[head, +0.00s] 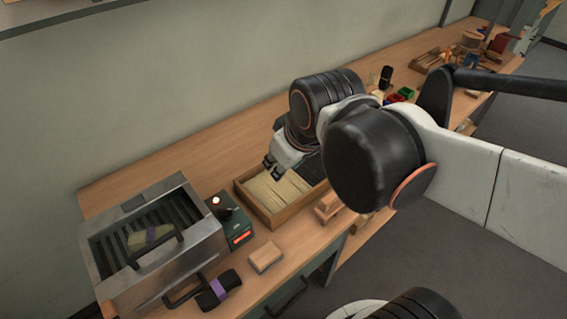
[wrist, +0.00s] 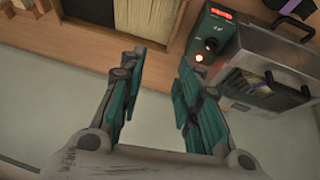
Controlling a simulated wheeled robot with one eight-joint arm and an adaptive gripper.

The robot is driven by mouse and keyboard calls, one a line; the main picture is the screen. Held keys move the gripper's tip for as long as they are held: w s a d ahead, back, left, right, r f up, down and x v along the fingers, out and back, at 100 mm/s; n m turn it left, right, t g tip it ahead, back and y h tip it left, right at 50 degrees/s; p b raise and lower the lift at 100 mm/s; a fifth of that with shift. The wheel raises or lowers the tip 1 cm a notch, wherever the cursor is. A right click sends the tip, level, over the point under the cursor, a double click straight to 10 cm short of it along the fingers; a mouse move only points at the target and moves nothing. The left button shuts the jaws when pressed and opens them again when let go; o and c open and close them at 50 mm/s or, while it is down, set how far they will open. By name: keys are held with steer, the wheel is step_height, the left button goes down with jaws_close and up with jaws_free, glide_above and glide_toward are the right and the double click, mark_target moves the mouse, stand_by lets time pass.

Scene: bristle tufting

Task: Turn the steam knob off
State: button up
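The steam control box (head: 240,232) is dark green and stands on the bench against the right side of the metal steamer (head: 190,252). It has a lit orange-red display and a glowing red light. Its black knob (wrist: 211,45) shows in the wrist view between the display and the light; its exact pointer angle is too small to read. In the head view the knob (head: 225,213) is small and dark. My gripper (head: 273,168) is above the wooden tray, to the right of the box. In the wrist view my gripper (wrist: 162,65) is open and empty, apart from the knob.
The wooden tray (head: 240,190) holds pale bristles and dark ones. A wood block (head: 265,257) and a dark bundle with a purple band (head: 218,289) lie at the front. The steamer has raised handles. Small items crowd the bench's far end.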

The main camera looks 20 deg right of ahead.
steer(key=shift+s+d+f+m+t+b, duration=0.2)
steer(key=shift+s+f+m+b, duration=0.1)
steer(key=shift+s+m, duration=0.3)
steer(key=shift+s+d+f+m+t+b, duration=0.2)
steer(key=shift+s+f+m+b, duration=0.2)
steer(key=shift+s, duration=0.25)
steer(key=shift+s+d+f+m+t+b, duration=0.15)
steer(key=shift+s+f+m+t+b, duration=0.1)
steer(key=shift+s+m, duration=0.4)
